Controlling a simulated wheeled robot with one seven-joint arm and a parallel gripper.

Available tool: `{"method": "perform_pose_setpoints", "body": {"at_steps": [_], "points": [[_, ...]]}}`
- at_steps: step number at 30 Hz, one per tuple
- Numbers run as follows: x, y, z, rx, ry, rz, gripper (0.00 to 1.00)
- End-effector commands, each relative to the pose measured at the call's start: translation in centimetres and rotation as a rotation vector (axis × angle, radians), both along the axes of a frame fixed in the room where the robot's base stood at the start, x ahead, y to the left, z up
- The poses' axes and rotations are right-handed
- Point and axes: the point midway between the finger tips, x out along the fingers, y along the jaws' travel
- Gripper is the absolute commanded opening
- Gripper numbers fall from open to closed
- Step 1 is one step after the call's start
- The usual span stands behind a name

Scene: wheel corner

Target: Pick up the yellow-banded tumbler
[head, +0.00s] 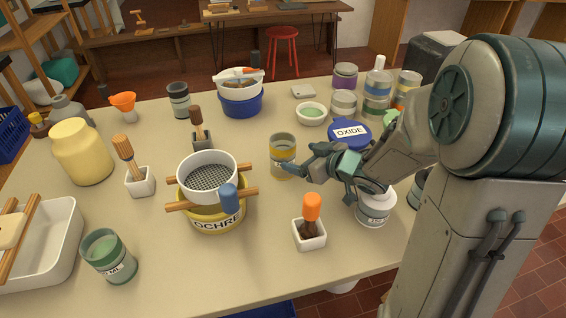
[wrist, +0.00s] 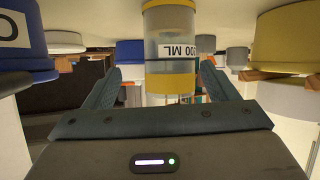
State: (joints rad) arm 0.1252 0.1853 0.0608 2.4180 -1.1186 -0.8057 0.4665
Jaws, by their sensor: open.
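The yellow-banded tumbler (head: 283,155) stands upright near the middle of the table. It is clear with yellow bands. In the wrist view the tumbler (wrist: 171,52) appears upside down, with an inverted "ML" label. My gripper (head: 318,163) is low over the table, just right of the tumbler, its fingers pointing at it. In the wrist view my gripper (wrist: 160,68) is open, with a finger to either side of the tumbler and visible gaps. I cannot tell how far the fingertips reach along its sides.
A sieve (head: 208,178) on wooden sticks over the yellow OCHRE tub (head: 217,219) stands left of the tumbler. The blue-lidded OXIDE tub (head: 349,134) is behind my gripper. An orange-handled brush (head: 311,209) stands in front. Bare table lies directly in front of the tumbler.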

Motion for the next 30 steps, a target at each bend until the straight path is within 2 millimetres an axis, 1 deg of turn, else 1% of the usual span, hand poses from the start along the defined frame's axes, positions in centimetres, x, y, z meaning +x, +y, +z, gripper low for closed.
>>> {"method": "perform_pose_setpoints", "body": {"at_steps": [1, 7, 14, 19, 22, 26, 30], "points": [[-0.1, 0.0, -0.4, 0.026, 0.005, 0.012, 0.8], [-0.1, 0.7, -0.7, 0.078, 0.013, 0.038, 0.8], [1.2, 2.5, -1.8, 0.08, 0.013, 0.041, 0.8], [2.2, 4.4, -3.2, 0.08, 0.014, 0.042, 0.8], [3.1, 5.3, -3.6, 0.079, 0.013, 0.04, 0.8], [3.7, 5.8, -3.8, 0.08, 0.012, 0.037, 0.8], [3.7, 5.8, -3.8, 0.08, 0.012, 0.036, 0.8]]}}
